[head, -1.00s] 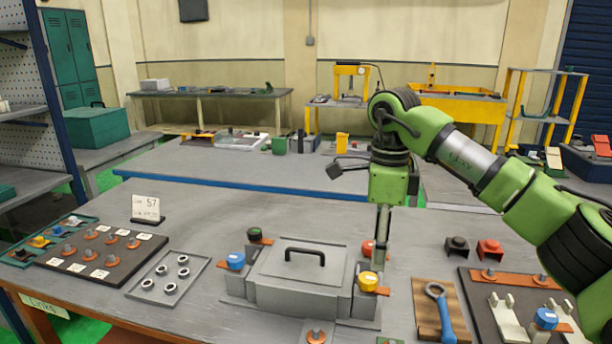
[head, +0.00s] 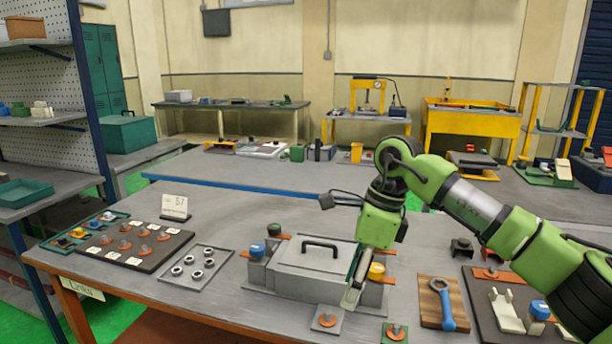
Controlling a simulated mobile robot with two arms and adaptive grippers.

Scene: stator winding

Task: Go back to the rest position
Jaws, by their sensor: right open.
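My right gripper (head: 353,283) is on the green arm that comes in from the right. It hangs over the front right corner of the grey lidded box (head: 310,266), close to the yellow-capped terminal (head: 376,271). I see nothing held between its fingers. The box has a black handle on top, and a blue-capped terminal (head: 256,251) stands at its left side. Part of the box's right front is hidden behind the gripper. My left gripper does not show.
A tray with several rings (head: 208,261) and a dark board with orange parts (head: 118,248) lie to the left. A blue wrench (head: 443,300) lies on a wooden board at right. Small square plates (head: 327,319) lie near the front edge. The middle of the table behind the box is clear.

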